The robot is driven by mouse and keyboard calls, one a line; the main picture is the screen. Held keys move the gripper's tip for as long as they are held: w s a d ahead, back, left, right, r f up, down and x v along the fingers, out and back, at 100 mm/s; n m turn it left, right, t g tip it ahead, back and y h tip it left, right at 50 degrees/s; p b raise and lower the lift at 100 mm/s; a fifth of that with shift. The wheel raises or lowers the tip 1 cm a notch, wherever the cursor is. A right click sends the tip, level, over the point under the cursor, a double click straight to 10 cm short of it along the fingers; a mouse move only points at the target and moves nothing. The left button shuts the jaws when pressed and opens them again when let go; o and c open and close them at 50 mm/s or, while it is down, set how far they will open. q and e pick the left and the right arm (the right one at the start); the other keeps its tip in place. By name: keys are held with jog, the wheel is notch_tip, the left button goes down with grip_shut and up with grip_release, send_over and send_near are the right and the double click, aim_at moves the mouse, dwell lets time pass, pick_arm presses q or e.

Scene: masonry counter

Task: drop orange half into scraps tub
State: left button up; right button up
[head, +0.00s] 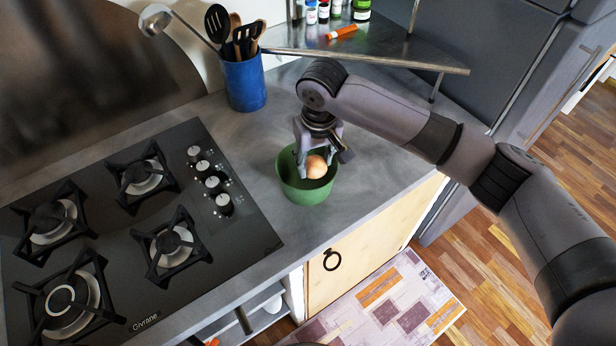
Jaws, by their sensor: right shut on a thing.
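The green scraps tub (306,196) stands upright on the grey counter, right of the hob. My right gripper (312,166) reaches down into the tub's opening from above. It is shut on the orange half (317,167), a rounded pale orange piece that shows its outer side. The orange half is at about rim height or just inside; I cannot tell whether it touches the tub. The gripper hides part of the tub's back rim. My left gripper is not in view.
A black gas hob (125,235) with knobs fills the counter's left. A blue utensil holder (244,83) stands behind the tub. A metal corner shelf (385,50) with several jars is at the back. The counter right of the tub is clear up to its front edge.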

jog(key=o, duration=1.2)
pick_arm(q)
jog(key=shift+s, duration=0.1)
pick_arm(e)
jog(key=shift+o, duration=0.2)
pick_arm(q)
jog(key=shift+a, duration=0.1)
pick_arm(e)
notch_tip(320, 180, up, 12)
jog(key=s, duration=0.1)
jog(key=shift+s+d, duration=0.2)
jog(key=shift+d, duration=0.05)
jog(key=shift+f, duration=0.1)
